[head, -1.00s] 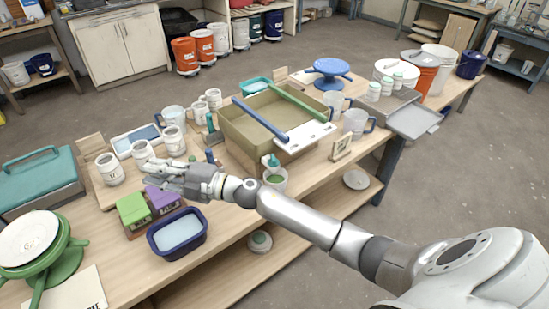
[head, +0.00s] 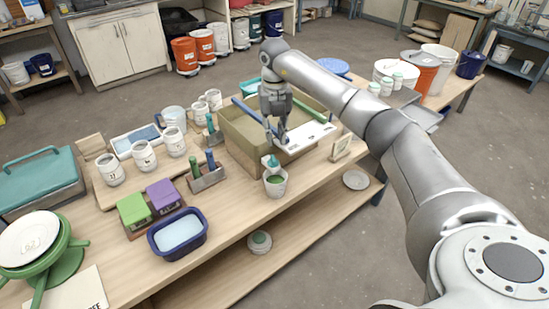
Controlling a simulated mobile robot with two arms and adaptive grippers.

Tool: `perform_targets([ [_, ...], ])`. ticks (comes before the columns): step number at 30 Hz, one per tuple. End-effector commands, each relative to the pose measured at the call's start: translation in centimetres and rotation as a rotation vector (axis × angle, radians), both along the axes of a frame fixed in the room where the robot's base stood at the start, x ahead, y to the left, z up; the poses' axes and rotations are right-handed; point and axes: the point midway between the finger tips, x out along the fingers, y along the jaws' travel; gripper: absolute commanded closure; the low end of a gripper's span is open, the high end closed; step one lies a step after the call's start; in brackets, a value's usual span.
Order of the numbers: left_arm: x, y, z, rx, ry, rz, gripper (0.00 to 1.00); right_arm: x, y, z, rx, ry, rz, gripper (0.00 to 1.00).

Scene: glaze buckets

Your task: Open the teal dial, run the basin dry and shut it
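The tan square basin (head: 234,137) stands on the wooden table, with a blue bar and a green bar (head: 309,109) across its top. The teal dial (head: 272,160) is on a spout at the basin's front. A white cup (head: 275,189) with green liquid in it stands below the spout. My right gripper (head: 277,141) points down just above the dial, its fingers apart and apparently empty. The gripper and arm hide part of the basin's inside and back. Contact with the dial cannot be made out. My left gripper is not in view.
A white plate with holes (head: 308,134) lies on the basin's front right edge. A stand with green and blue handles (head: 206,178), green and purple boxes (head: 162,196) and a dark blue tub (head: 178,234) are left of the cup. A small sign (head: 341,148) stands right.

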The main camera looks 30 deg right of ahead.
Motion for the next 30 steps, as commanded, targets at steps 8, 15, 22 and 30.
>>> perform_targets([
  [8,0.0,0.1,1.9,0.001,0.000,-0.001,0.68,-0.1,0.2,-5.0,0.004,0.004,0.004,0.80],
  [15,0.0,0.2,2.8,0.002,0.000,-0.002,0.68,0.0,0.3,-8.7,0.006,0.001,0.005,0.80],
  [22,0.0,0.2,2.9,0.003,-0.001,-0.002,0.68,0.0,0.2,-9.8,0.006,-0.002,0.004,0.80],
  [30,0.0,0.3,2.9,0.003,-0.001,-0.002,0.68,0.0,0.2,-9.8,0.006,-0.002,0.005,0.89],
])
